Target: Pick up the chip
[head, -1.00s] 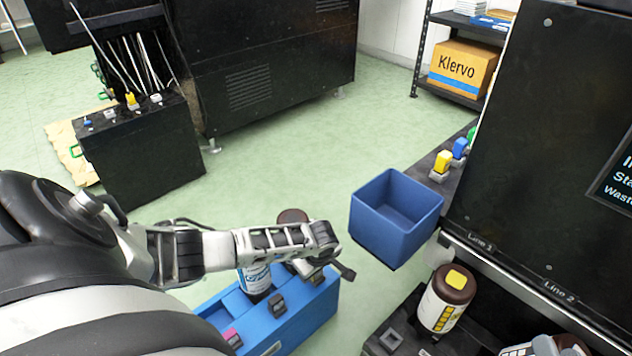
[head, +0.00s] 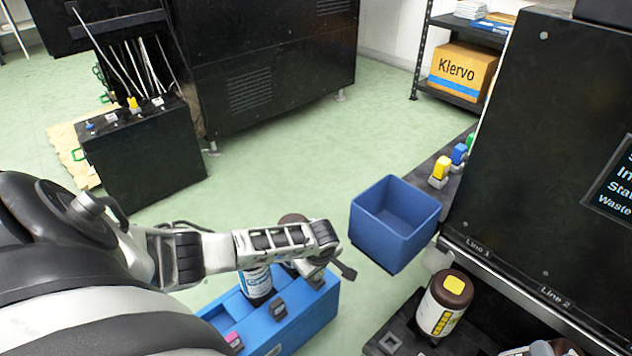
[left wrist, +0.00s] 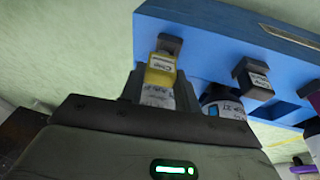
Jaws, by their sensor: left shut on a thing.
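A yellow chip (left wrist: 161,69) with a printed label is between the fingers of my left gripper (left wrist: 158,92) in the left wrist view. The gripper is shut on it. The chip's top end is by a grey holder (left wrist: 170,43) on the blue stand (left wrist: 205,25); I cannot tell whether it is still seated. A dark chip (left wrist: 255,80) is further right on the stand. In the head view my left gripper (head: 328,270) is over the right end of the blue stand (head: 320,318), and the yellow chip is hidden there.
A white-labelled bottle (head: 257,283) stands in the blue stand, beside a dark chip (head: 278,308) and a pink-topped chip (head: 233,340). A blue bin (head: 393,240) is right of my gripper. A yellow-capped brown bottle (head: 443,305) and a black machine (head: 545,150) are further right.

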